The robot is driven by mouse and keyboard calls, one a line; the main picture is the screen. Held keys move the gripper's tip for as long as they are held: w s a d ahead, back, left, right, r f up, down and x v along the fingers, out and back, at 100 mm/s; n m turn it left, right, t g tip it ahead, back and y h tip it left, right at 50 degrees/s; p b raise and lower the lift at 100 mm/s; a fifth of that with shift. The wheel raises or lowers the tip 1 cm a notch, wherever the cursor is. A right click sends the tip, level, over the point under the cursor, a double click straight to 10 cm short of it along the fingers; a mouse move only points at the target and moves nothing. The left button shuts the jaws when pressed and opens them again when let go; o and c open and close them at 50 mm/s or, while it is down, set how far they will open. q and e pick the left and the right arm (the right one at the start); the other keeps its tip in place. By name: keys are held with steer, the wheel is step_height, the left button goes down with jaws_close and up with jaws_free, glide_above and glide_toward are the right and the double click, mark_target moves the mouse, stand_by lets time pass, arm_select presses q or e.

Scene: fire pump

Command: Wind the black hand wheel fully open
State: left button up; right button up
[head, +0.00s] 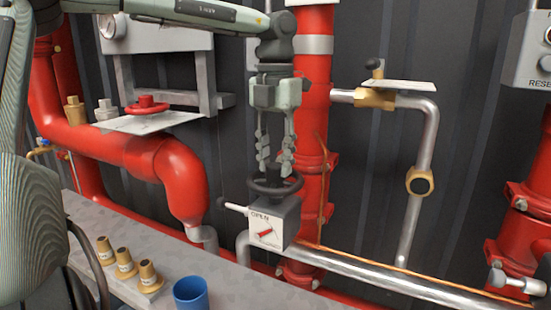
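The black hand wheel (276,187) sits on top of a small box (270,222) in the middle of the head view. The box's white face reads OPEN and has a red pointer (265,233) low on it. My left gripper (275,172) points straight down over the wheel. Its two fingers are apart with a gap between them, and the tips are at the wheel's top. I cannot tell whether they touch the wheel. Part of the wheel's far rim is hidden behind the fingers. My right gripper is not in view.
A thick red pipe (313,120) rises close behind the wheel. A red hand wheel (146,106) stands at the left. Several brass fittings (125,262) and a blue cup (190,292) are on a grey bench (235,290) in front. A silver pipe (385,275) runs right from the box.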

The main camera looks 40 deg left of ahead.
arm_select(q)
jaws_close()
steer(key=n+b, duration=0.1)
steer(key=n, duration=0.1)
steer(key=shift+f+n+b, duration=0.25)
steer(key=shift+n+b, duration=0.1)
steer(key=shift+n, duration=0.05)
steer(key=n+b, duration=0.1)
steer(key=n, duration=0.2)
steer(key=shift+r+n, duration=0.1)
steer(key=shift+n, duration=0.3)
steer(key=shift+r+n, duration=0.1)
steer(key=shift+n, duration=0.6)
